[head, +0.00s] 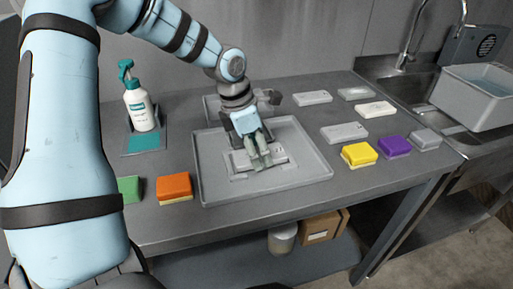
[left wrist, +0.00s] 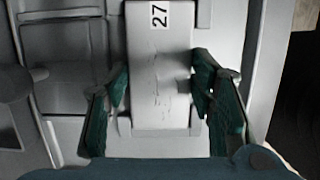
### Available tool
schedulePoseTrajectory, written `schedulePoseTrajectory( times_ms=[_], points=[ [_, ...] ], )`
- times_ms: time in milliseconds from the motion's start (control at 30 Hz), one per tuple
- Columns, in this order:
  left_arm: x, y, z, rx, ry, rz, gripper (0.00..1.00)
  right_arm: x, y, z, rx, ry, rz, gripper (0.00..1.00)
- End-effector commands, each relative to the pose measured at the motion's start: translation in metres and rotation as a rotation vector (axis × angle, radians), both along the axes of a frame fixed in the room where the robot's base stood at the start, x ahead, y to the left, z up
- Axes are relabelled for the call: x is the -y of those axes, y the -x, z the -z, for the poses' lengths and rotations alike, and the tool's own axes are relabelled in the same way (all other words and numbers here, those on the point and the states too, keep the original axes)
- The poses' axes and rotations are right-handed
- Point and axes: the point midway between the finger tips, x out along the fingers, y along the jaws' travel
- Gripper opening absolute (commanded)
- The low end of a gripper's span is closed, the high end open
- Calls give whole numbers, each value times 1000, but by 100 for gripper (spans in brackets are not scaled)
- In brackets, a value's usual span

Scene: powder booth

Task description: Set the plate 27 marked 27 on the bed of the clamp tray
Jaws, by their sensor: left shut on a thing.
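Plate 27 (left wrist: 160,75) is a light grey slab with a white label reading 27, seen in the left wrist view. My left gripper (head: 261,163) is shut on it, with a green finger on each side, and it also shows in the left wrist view (left wrist: 158,97). The clamp tray (head: 317,153) is a wide grey tray on the counter. The gripper and plate are over its raised middle bed. In the head view the fingers hide part of the plate. I cannot tell whether the plate touches the bed. My right gripper is not in view.
Several grey and white plates (head: 344,132) lie to the right. A yellow sponge (head: 359,153) and a purple sponge (head: 393,147) sit near the front edge. An orange sponge (head: 174,188) and a spray bottle (head: 139,108) stand left of the tray. A sink with a grey basin (head: 470,100) is far right.

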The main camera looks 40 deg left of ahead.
Motion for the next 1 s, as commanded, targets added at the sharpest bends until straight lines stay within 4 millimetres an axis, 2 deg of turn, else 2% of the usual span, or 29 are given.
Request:
schedulePoseTrajectory(
  times_ms=[100,933,967,1000],
  points=[
    [0,0,4,1,0,0,5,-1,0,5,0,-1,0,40],
    [0,0,7,1,0,0,5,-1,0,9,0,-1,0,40],
    [0,0,6,1,0,0,54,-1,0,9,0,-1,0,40],
    [0,0,6,1,0,0,61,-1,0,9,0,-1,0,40]
  ],
)
